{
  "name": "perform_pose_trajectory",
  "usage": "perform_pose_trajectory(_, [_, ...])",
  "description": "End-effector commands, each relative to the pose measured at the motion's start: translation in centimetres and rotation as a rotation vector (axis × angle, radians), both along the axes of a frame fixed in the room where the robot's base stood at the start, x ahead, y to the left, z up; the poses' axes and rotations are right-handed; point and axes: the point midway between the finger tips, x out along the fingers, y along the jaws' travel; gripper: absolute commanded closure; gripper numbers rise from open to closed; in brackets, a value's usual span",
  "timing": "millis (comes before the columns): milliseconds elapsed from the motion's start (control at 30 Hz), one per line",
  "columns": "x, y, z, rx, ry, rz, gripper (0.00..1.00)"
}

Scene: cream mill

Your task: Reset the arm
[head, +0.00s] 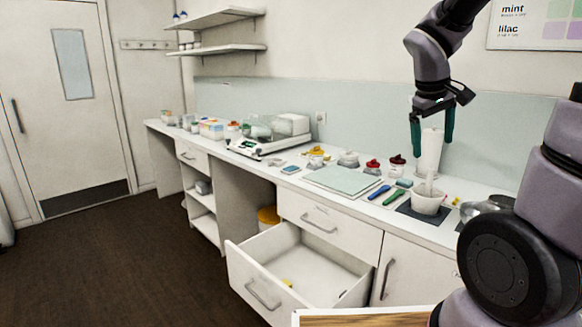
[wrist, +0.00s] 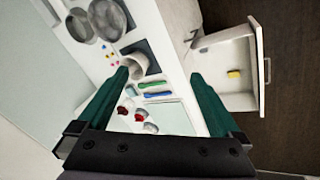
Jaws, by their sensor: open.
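My gripper (head: 432,132) is raised above the right part of the counter in the head view, pointing down. Its two green fingers are apart with nothing between them. In the wrist view the open fingers (wrist: 165,100) frame the counter and the open drawer below. In the head view a white mortar (head: 427,203) with its pestle standing in it is below the gripper on a dark mat. A tall white cylinder or roll (head: 429,153) stands behind the fingers; I cannot tell exactly what it is.
An open drawer (head: 262,294) juts out below the counter and holds a small yellow object (wrist: 234,73). The counter holds a pale green board (head: 340,180), blue and green tools (head: 379,192), red-lidded jars (head: 373,167) and a scale (head: 258,146). The floor at left is clear.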

Motion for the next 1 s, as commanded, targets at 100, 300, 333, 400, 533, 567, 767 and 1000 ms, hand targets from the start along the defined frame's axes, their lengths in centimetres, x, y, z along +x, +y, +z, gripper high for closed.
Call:
perform_pose_trajectory(100, [-3.6, 1.8, 2.9, 0.188, -0.112, -0.145, 0.0])
perform_pose_trajectory(300, [-8.6, 5.6, 6.5, 0.485, -0.265, -0.335, 0.0])
perform_pose_trajectory(333, [-9.1, 6.1, 7.0, 0.521, -0.284, -0.356, 0.0])
perform_pose_trajectory(400, [-10.3, 7.1, 7.8, 0.595, -0.32, -0.396, 0.0])
perform_pose_trajectory(533, [-11.5, 8.4, 8.8, 0.683, -0.36, -0.438, 0.0])
perform_pose_trajectory(567, [-11.7, 8.6, 8.9, 0.694, -0.365, -0.444, 0.0])
perform_pose_trajectory(767, [-11.9, 8.9, 9.1, 0.716, -0.372, -0.455, 0.0])
perform_pose_trajectory(1000, [-11.9, 8.9, 9.1, 0.715, -0.371, -0.454, 0.0])
